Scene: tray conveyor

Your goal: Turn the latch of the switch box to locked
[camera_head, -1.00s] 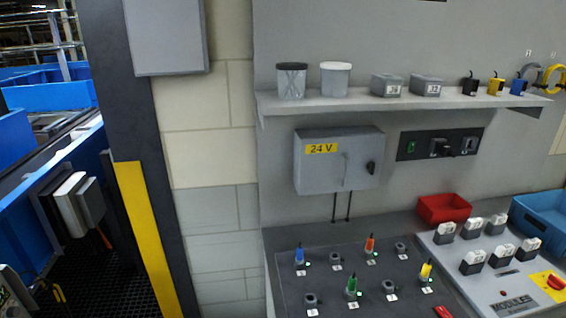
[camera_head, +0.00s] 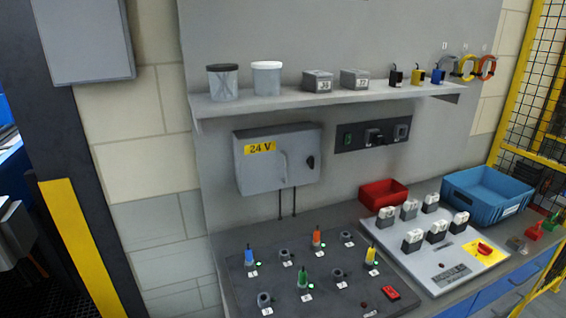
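The grey switch box (camera_head: 262,178) with a yellow 24 V label hangs on the grey wall panel below the shelf, near the middle of the view. Its door looks closed. A pale handle (camera_head: 284,167) stands on the door, and a small black latch (camera_head: 310,162) sits near the door's right edge. The latch is too small for me to tell its exact position. Two dark cables run down from the box to the bench. Neither of my grippers is in view.
A shelf (camera_head: 330,97) with jars, grey boxes and small coloured parts runs above the box. Below is a dark board (camera_head: 232,290) with coloured plugs, then a white modules panel (camera_head: 400,254). A red bin (camera_head: 383,193) and blue crate (camera_head: 490,190) stand right. A yellow-striped post (camera_head: 75,240) stands left.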

